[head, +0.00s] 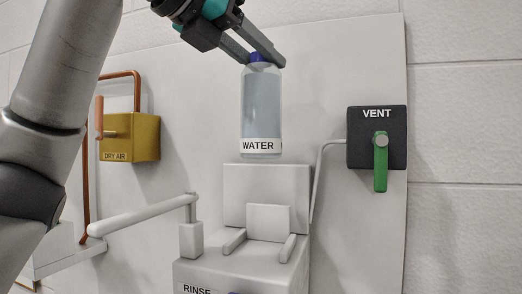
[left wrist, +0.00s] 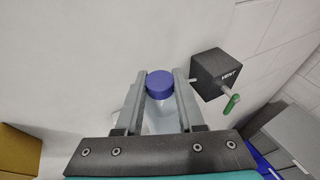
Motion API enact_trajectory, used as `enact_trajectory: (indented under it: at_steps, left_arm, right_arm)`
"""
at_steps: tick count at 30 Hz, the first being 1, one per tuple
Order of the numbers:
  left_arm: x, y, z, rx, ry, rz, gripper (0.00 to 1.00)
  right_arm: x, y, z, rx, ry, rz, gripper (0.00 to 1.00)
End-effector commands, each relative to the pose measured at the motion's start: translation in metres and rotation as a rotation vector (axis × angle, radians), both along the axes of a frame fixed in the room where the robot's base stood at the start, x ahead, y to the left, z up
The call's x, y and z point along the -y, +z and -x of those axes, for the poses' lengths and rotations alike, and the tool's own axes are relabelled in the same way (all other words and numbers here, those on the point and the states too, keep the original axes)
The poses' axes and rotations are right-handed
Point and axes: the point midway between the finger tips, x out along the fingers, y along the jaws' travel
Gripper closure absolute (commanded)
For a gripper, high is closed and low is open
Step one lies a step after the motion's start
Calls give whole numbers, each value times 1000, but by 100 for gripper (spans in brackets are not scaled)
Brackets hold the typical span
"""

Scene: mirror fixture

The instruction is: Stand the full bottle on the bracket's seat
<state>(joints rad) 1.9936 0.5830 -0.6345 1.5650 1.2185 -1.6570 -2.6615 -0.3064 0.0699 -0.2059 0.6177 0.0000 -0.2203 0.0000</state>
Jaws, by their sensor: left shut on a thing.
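A clear bottle labelled WATER (head: 261,105) with a blue cap hangs upright in the head view. My left gripper (head: 266,62) is shut on the bottle at its neck, just under the cap. In the left wrist view the blue cap (left wrist: 160,84) shows between the two fingers of my left gripper (left wrist: 160,98). The bracket (head: 266,186) is below the bottle, with a back plate, a seat (head: 262,241) and two short side arms. The bottle's base appears just above the top of the back plate in the picture; the depth between them is hard to tell. My right gripper is not in view.
A black VENT box (head: 377,137) with a green handle (head: 381,166) is at the right. A yellow DRY AIR box (head: 131,138) and copper pipes are at the left. A white lever arm (head: 142,216) reaches toward the bracket's left side. A RINSE box (head: 207,276) is under the seat.

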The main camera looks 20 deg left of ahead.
Motion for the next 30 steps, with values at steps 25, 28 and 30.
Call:
enact_trajectory:
  at_steps: [25, 28, 30]
  left_arm:
    - [-1, -116, 0, 2, 2, 3, 100]
    - [-1, -127, 0, 4, 0, 2, 100]
    - [-1, -131, 1, 5, 1, 2, 100]
  right_arm:
    - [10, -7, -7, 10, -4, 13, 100]
    - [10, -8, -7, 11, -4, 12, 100]
    - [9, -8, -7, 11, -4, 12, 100]
